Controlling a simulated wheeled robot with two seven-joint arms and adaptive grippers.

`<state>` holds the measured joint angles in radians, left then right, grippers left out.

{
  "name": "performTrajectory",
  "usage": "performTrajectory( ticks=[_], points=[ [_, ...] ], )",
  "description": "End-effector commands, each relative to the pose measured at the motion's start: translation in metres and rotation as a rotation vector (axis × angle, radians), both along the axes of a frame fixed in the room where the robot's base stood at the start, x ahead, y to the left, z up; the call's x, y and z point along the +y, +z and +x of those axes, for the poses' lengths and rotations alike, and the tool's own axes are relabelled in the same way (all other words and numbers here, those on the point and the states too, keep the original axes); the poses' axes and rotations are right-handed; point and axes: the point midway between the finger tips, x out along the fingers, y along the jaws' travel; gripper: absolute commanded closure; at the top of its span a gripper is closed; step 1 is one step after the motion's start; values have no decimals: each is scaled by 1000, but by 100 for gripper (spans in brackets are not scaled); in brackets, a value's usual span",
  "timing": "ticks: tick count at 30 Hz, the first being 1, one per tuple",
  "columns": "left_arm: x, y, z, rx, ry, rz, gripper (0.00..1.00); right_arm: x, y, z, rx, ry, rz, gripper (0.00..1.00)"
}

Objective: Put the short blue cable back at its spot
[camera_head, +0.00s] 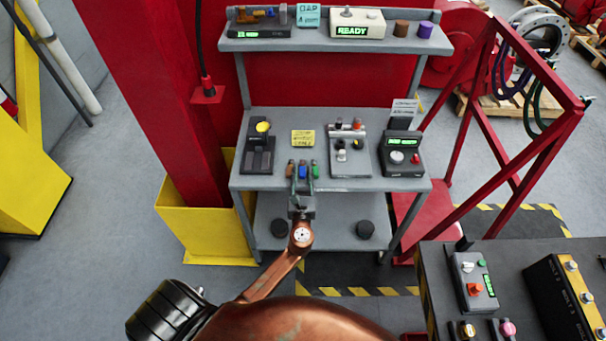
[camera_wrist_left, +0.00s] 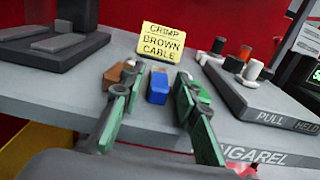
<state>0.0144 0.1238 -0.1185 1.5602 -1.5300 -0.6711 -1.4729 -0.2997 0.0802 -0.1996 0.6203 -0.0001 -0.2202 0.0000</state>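A small blue piece, seemingly the short blue cable (camera_wrist_left: 158,88), lies near the front edge of the grey workbench (camera_head: 270,180). It shows in the head view (camera_head: 303,171) too. My left gripper (camera_head: 302,174) reaches over the bench's front edge. Its green-padded fingers (camera_wrist_left: 157,80) stand apart on either side of the blue piece, with visible gaps on both sides. A brown piece (camera_wrist_left: 114,74) sits by the left finger and a green piece (camera_wrist_left: 202,91) by the right, both partly covered by the fingers. My right gripper is not in view.
A yellow "crimp brown cable" sign (camera_wrist_left: 162,42) stands behind the blue piece. A black press-like device (camera_head: 258,154) is left, a grey fixture (camera_head: 347,157) and a black unit with a green display (camera_head: 401,156) right. An upper shelf (camera_head: 335,44) is above. Red frame with hanging cables (camera_head: 500,70) at right.

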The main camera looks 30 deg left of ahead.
Motion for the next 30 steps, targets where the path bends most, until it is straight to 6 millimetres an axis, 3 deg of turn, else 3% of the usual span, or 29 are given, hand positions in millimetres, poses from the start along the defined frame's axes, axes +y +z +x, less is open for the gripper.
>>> performTrajectory(
  ticks=[11, 24, 30],
  points=[
    [-1, 5, -1, -1, 0, -1, 69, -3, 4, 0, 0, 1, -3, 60],
    [-44, 2, -73, 2, 0, -2, 69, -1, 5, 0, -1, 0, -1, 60],
    [-58, 3, -96, 0, 0, -1, 69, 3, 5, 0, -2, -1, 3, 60]
  ],
)
